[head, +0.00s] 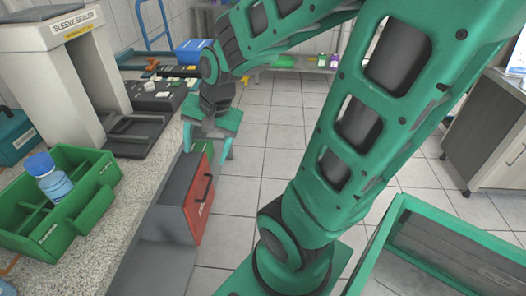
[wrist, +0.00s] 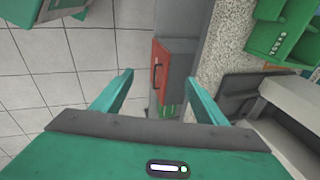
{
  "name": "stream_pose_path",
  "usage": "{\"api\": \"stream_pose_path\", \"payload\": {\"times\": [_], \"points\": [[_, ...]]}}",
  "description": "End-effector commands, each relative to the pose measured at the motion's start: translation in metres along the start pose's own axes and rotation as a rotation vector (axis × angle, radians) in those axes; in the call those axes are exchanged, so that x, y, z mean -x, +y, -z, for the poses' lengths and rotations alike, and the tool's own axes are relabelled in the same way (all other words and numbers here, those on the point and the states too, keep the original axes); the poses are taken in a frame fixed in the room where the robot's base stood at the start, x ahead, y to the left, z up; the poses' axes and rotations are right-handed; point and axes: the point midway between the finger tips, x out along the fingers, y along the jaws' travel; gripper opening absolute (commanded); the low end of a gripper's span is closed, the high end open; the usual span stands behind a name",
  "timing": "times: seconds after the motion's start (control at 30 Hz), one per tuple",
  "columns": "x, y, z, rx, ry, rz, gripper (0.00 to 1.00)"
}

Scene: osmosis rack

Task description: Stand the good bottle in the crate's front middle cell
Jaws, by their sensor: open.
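The green crate (head: 92,212) with dividers stands on the counter at the left of the head view. A clear bluish bottle with a blue cap (head: 50,180) stands in it, its lower part hidden by the crate walls; I cannot tell for sure which cell it is in, or whether it is the good bottle. The crate also shows at the upper right of the wrist view (wrist: 268,38), without the bottle. My gripper (head: 207,147) is open and empty, pointing down beside the counter edge, well right of the crate. Its spread fingers show in the wrist view (wrist: 161,78).
A sleeve sealer (head: 75,75) stands behind the crate on the counter (head: 125,205). A red-fronted drawer unit (head: 198,200) is below the counter edge near my gripper. A large green bin (head: 440,240) is at lower right. The tiled floor between is clear.

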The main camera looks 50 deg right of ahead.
Motion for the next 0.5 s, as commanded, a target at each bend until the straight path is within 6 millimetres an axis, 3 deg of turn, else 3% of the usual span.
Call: {"api": "stream_pose_path", "payload": {"times": [0.1,0.23,0.4,0.5], "points": [[0.023,0.050,0.008,0.160,-0.007,-0.110,0.66],[0.046,0.098,0.006,0.310,-0.065,-0.203,0.66],[0.067,0.137,-0.004,0.435,-0.147,-0.257,0.66],[0.072,0.147,-0.009,0.470,-0.176,-0.268,0.66]]}}
